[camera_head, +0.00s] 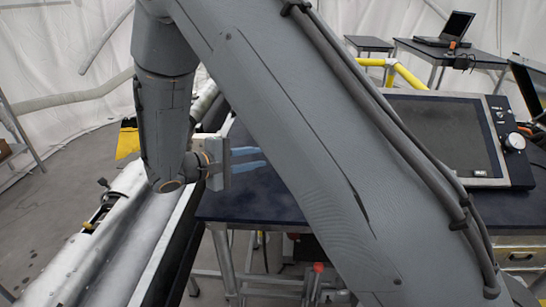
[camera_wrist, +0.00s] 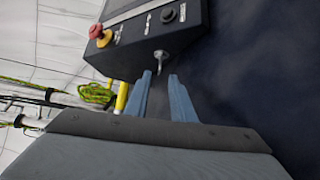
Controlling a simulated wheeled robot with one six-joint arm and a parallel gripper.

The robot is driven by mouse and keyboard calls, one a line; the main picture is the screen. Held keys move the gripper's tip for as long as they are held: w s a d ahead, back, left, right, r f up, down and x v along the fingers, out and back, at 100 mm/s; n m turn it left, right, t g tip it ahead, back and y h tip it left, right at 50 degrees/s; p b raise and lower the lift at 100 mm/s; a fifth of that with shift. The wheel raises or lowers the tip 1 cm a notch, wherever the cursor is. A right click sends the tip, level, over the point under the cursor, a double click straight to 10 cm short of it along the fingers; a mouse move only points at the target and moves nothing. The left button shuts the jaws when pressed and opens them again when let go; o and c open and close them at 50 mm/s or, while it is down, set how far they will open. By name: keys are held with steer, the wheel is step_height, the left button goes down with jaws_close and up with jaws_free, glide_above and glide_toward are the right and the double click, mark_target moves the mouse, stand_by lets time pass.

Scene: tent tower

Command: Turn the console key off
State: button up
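The console is a dark box with a screen (camera_head: 445,135) on the table in the head view; my arm hides its left part. In the wrist view the dark panel (camera_wrist: 150,42) of a console shows, with a small metal key (camera_wrist: 160,58) sticking out of its near face. My gripper (camera_wrist: 160,76) is open and empty, its two blue-grey fingers pointing at the key. The key is just ahead of the fingertips, roughly in line with the gap, and appears apart from them. In the head view my gripper (camera_head: 265,157) is over the dark table; the key is not visible there.
The wrist view shows a red button (camera_wrist: 97,32) and black knob (camera_wrist: 168,15) on the panel. The head view shows the dark tabletop (camera_head: 255,200), a laptop (camera_head: 447,28) on a back table, and a long metal tube (camera_head: 110,240) at left.

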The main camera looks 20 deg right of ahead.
steer(key=p+x, duration=0.2)
steer(key=x, duration=0.4)
steer(key=shift+w+d, duration=0.15)
steer(key=shift+d, duration=0.25)
jaws_close()
